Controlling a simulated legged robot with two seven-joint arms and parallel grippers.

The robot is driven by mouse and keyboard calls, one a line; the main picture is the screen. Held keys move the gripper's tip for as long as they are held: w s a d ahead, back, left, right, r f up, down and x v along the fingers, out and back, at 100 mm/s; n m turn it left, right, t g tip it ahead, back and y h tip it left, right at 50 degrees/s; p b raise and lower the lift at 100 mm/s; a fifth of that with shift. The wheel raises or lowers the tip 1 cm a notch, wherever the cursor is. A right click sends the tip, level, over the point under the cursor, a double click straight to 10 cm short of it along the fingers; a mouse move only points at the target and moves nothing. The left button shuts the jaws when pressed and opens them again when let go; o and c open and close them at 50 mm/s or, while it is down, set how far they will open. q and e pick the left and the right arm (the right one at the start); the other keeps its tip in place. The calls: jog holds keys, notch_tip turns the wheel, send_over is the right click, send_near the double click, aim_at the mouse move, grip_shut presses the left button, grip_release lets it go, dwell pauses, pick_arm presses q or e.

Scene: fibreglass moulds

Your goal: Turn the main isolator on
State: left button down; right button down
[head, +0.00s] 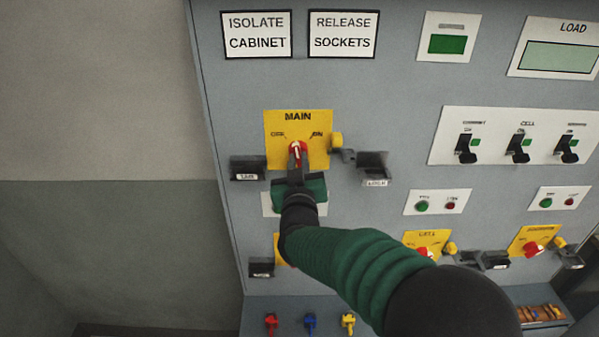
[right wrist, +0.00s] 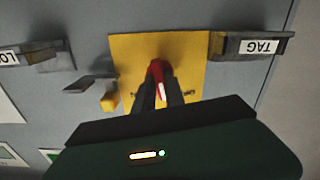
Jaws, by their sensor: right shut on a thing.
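The main isolator is a yellow plate (head: 318,122) marked MAIN, with OFF at left and ON at right, on the grey cabinet front. Its red knob (head: 297,147) has a white pointer line that stands roughly upright between the two words; its exact angle is hard to tell. My right gripper (head: 296,162) reaches up from below and is shut on the red knob. The right wrist view, upside down, shows the dark fingers on both sides of the knob (right wrist: 156,70) against the yellow plate (right wrist: 190,48). My left gripper is not in view.
A tag holder (head: 247,165) juts out left of the plate. A yellow block (head: 336,140) and a lock holder (head: 373,163) are at its right. Smaller yellow isolators (head: 532,240) sit lower right, and black switches (head: 518,148) higher up. Red, blue and yellow connectors (head: 310,322) are below.

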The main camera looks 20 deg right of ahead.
jog(key=m+b, duration=0.6)
jog(key=shift+r+m, duration=0.2)
jog(key=shift+m, duration=0.1)
jog(key=m+b, duration=0.2)
jog(key=m, duration=0.1)
jog(key=shift+r+m+b, duration=0.1)
jog(key=shift+m+b, duration=0.2)
jog(key=shift+b, duration=0.1)
jog(key=shift+r+m+b, duration=0.1)
jog(key=shift+m+b, duration=0.25)
jog(key=shift+m, duration=0.15)
jog(key=c, duration=1.8)
grip_release()
jog(key=o, duration=0.4)
jog(key=shift+s+d, duration=0.1)
jog(key=shift+s, duration=0.2)
jog(key=shift+w+f, duration=0.1)
jog(key=shift+f, duration=0.1)
